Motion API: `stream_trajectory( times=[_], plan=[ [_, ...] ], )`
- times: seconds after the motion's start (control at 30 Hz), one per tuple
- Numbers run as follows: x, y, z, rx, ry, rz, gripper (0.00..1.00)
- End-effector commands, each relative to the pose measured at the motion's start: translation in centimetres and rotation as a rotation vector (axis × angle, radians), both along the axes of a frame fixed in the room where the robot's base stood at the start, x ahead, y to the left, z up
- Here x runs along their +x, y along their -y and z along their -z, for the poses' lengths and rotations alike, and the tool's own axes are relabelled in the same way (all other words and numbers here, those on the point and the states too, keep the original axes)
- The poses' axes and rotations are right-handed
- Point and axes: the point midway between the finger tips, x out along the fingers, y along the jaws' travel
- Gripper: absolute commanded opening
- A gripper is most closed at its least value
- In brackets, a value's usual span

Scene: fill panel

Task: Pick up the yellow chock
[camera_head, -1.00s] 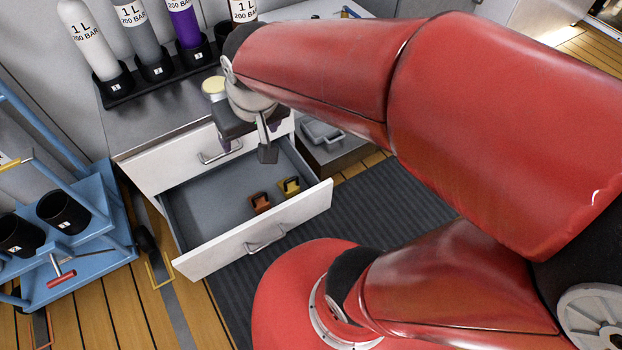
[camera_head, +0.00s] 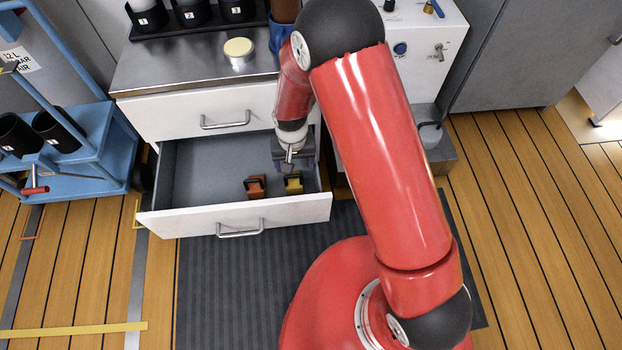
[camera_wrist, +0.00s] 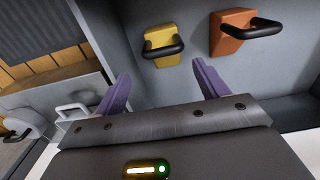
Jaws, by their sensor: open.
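The yellow chock (camera_head: 294,184) sits in the open drawer, near its front right corner. It has a black handle and also shows in the wrist view (camera_wrist: 160,44), ahead of the fingers and between their lines. My gripper (camera_head: 289,161) is just behind and above the chock in the head view. In the wrist view its two purple fingers (camera_wrist: 160,88) are spread apart with nothing between them. My gripper partly hides the drawer's right end in the head view.
An orange chock (camera_head: 256,187) with a black handle sits just left of the yellow one, also seen in the wrist view (camera_wrist: 232,32). The drawer (camera_head: 200,221) has free floor on its left. Its walls stand close around my gripper. A cabinet top (camera_head: 190,75) is above.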

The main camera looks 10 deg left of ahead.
Motion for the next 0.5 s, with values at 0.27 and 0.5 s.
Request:
stream_trajectory(
  times=[0.27, 0.5],
  plan=[
    [-0.2, -0.1, 2.9, -0.002, -0.003, 0.0, 0.73],
    [-0.7, -0.6, 6.0, -0.002, -0.004, 0.0, 0.73]
  ],
)
